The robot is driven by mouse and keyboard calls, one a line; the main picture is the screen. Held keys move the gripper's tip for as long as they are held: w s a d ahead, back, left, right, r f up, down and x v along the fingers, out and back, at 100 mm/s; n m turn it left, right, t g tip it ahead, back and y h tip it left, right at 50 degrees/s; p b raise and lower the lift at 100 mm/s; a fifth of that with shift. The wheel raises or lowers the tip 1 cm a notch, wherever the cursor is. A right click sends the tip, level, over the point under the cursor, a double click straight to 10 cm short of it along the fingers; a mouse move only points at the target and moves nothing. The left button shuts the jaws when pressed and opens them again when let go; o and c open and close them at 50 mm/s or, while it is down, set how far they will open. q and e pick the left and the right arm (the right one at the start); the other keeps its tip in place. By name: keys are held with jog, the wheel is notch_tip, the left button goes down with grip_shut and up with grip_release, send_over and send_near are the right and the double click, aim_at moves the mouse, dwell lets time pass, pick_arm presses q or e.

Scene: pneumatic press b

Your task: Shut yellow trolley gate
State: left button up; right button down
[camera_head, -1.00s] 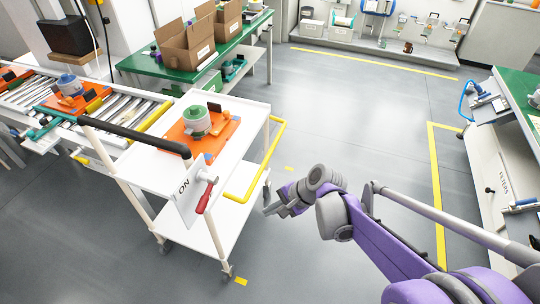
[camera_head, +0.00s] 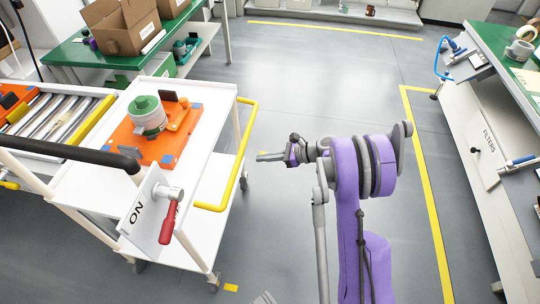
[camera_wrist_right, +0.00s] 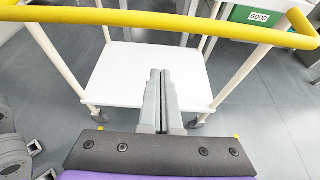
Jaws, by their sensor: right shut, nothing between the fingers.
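The white trolley (camera_head: 187,185) stands left of centre in the head view. Its yellow gate (camera_head: 240,152) is a U-shaped bar that stands out from the trolley's right side. In the right wrist view the yellow bar (camera_wrist_right: 160,19) runs across the top, above the trolley's white lower shelf (camera_wrist_right: 125,70). My right gripper (camera_head: 260,157) is to the right of the bar, pointing left at it, with a small gap in the picture. Its fingers (camera_wrist_right: 160,72) are together and empty. My left gripper cannot be made out in either view.
An orange plate (camera_head: 122,145) with a green and white part (camera_head: 147,115) lies on the trolley top. A panel marked ON with a red handle (camera_head: 168,223) is at its near end. A roller conveyor (camera_head: 55,115) adjoins on the left. The floor right of the trolley is clear.

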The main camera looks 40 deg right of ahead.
jog(key=shift+w+a+r, duration=0.35)
jog(key=shift+w+a, duration=0.2)
jog(key=shift+w, duration=0.1)
jog(key=shift+w+a+r, duration=0.3)
jog(key=shift+w+a, duration=0.2)
jog(key=shift+w, duration=0.2)
jog(key=shift+w+a+r, duration=0.35)
jog(key=shift+w+a, duration=0.2)
jog(key=shift+w, duration=0.1)
